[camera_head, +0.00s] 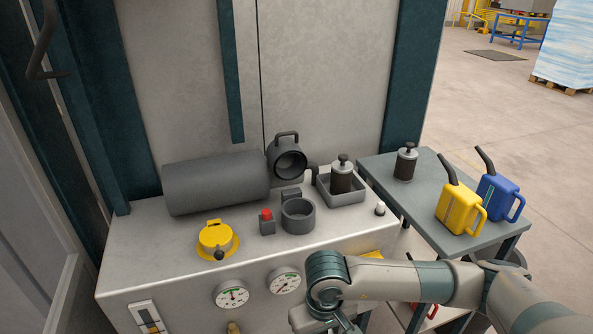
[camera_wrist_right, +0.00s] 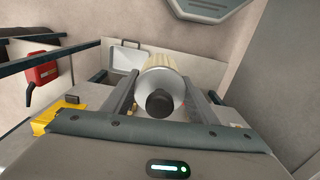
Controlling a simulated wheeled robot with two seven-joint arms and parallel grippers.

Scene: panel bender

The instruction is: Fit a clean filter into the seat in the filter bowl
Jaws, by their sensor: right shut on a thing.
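A filter with a pale cream body, a whitish end and a dark knob (camera_wrist_right: 160,102) sits between the two fingers of my right gripper (camera_wrist_right: 160,88) in the right wrist view. The gripper is shut on it. In the head view the right gripper (camera_head: 335,322) is at the bottom edge, in front of the cabinet, and the filter is out of view. A grey, open-topped round cup (camera_head: 298,229), which looks like the filter bowl, stands on the cabinet top, beyond and left of the gripper. Its seat inside is not clear. My left gripper is not in view.
A dark filter (camera_head: 342,180) stands in a grey tray (camera_head: 350,198); another (camera_head: 405,165) is on the side table (camera_head: 388,183) with yellow (camera_head: 460,208) and blue (camera_head: 497,196) cans. A red button (camera_head: 266,215), yellow cap (camera_head: 214,237) and handled dark housing (camera_head: 287,162) surround the cup.

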